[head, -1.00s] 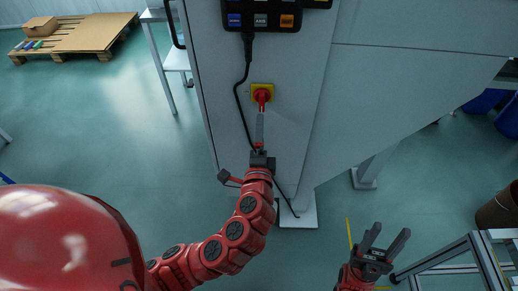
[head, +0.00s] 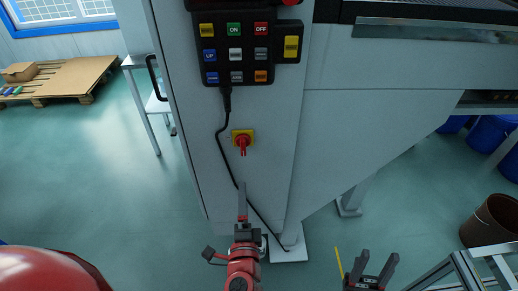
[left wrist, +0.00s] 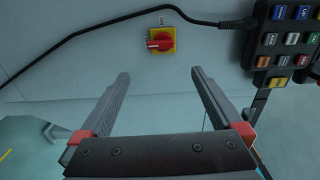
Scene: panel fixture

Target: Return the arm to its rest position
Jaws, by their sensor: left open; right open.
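The red rotary switch on its yellow plate (head: 243,143) is on the grey cabinet front. It also shows in the left wrist view (left wrist: 160,42), beyond my fingers. My left gripper (head: 242,204) is below the switch in the head view, apart from it. In the left wrist view its two fingers (left wrist: 160,74) are spread with nothing between them. My right gripper (head: 377,264) is at the bottom right of the head view, open and empty, with its fingers pointing up.
The grey cabinet (head: 262,105) carries a black button panel (head: 236,56) with a hanging black cable (head: 220,145). A metal frame (head: 462,272) stands near my right gripper. A brown bin (head: 490,222) is at the far right.

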